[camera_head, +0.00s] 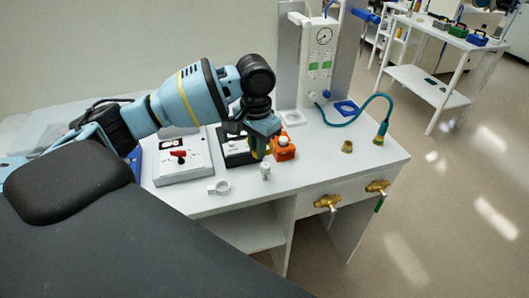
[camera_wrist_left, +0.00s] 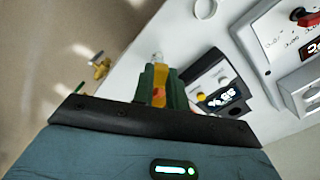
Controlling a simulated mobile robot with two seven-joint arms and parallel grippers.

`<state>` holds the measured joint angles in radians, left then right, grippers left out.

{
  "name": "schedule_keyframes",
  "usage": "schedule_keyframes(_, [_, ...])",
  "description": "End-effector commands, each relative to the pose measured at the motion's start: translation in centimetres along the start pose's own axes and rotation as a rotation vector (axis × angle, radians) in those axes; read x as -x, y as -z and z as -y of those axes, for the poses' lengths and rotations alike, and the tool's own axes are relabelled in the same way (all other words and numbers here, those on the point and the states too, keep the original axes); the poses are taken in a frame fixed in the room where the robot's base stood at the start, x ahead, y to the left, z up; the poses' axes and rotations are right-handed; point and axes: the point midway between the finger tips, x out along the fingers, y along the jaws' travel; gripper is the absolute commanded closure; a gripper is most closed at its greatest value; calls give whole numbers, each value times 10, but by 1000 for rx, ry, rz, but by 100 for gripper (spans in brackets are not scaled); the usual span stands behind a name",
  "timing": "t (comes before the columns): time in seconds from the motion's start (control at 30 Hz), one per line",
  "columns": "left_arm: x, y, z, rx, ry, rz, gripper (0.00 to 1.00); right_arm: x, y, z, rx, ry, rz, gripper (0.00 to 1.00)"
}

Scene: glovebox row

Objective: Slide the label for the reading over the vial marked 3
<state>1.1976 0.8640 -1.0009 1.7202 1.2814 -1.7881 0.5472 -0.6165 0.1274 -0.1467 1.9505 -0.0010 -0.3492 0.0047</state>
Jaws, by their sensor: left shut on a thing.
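My left gripper (camera_head: 261,152) points down over the white bench, in front of the meter. Its green fingers are shut on a yellow-amber piece, which also shows between the fingertips in the left wrist view (camera_wrist_left: 159,84). A small clear-white piece (camera_wrist_left: 157,57) shows just beyond the fingertips; in the head view a small white piece (camera_head: 265,171) is just below them. I cannot tell whether it is joined to the held piece. The meter (camera_wrist_left: 212,84) has a lit display, its digits too blurred to read surely. I cannot make out a 3 on any vial. My right gripper is not in view.
A white ring (camera_head: 219,187) lies near the bench's front edge. A box with a red knob (camera_head: 180,156) stands left, an orange block (camera_head: 284,148) right of my gripper. A gauge panel (camera_head: 320,60), a teal hose (camera_head: 363,111) and brass fittings (camera_head: 328,203) are farther right.

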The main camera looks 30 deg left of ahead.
Motion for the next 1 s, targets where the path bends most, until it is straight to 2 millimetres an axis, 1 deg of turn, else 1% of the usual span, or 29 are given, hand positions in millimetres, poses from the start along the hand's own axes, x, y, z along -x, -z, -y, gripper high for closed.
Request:
schedule_keyframes(0.13, [2,0,4,4,0,0,100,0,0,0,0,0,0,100])
schedule_keyframes(0.47, [-1,-1,5,4,0,1,100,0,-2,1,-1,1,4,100])
schedule_keyframes(1.0, [-24,-1,4,3,0,3,100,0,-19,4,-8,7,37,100])
